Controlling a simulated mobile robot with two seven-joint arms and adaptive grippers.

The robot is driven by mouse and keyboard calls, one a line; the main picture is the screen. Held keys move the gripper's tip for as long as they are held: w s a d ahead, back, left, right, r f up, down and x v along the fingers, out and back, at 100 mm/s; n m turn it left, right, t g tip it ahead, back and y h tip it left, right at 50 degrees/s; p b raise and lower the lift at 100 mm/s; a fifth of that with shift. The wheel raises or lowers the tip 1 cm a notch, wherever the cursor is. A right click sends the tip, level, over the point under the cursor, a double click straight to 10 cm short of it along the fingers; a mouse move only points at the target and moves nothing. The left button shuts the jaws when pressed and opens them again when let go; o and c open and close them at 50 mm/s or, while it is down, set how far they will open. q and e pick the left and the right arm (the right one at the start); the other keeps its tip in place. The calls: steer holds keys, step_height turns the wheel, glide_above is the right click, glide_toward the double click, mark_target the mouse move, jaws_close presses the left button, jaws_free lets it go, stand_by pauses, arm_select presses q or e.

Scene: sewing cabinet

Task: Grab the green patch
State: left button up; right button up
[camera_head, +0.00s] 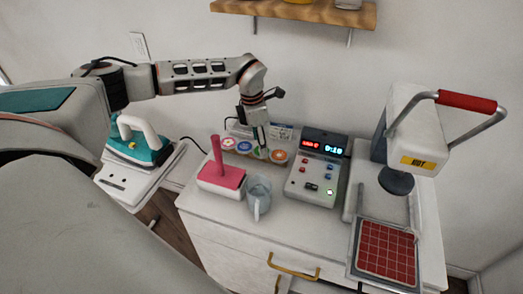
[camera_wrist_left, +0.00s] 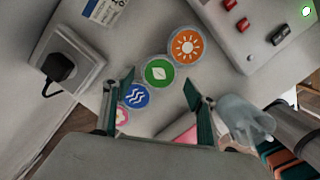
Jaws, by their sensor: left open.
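The round green patch (camera_wrist_left: 158,73) with a white leaf shape lies flat in a row of round patches. An orange patch (camera_wrist_left: 186,45) and a blue patch (camera_wrist_left: 134,96) are on either side of it, and a pink patch (camera_wrist_left: 121,116) is at the row's end. My left gripper (camera_wrist_left: 158,87) is open, with its fingertips on either side of the green patch in the wrist view. In the head view the left gripper (camera_head: 262,146) points down over the row and partly hides the green patch (camera_head: 260,154). I cannot tell the exact height. My right gripper is not in view.
A control box (camera_head: 316,170) with a display stands right of the patches. A clear jug (camera_head: 258,196) and a pink-handled block (camera_head: 222,178) stand in front. A heat press (camera_head: 400,150) is at the right, an iron (camera_head: 138,142) at the left.

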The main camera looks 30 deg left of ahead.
arm_select(q)
steer(key=shift+w+f, duration=0.15)
steer(key=shift+f, duration=0.55)
steer(key=shift+f, duration=0.25)
steer(key=c, duration=0.7)
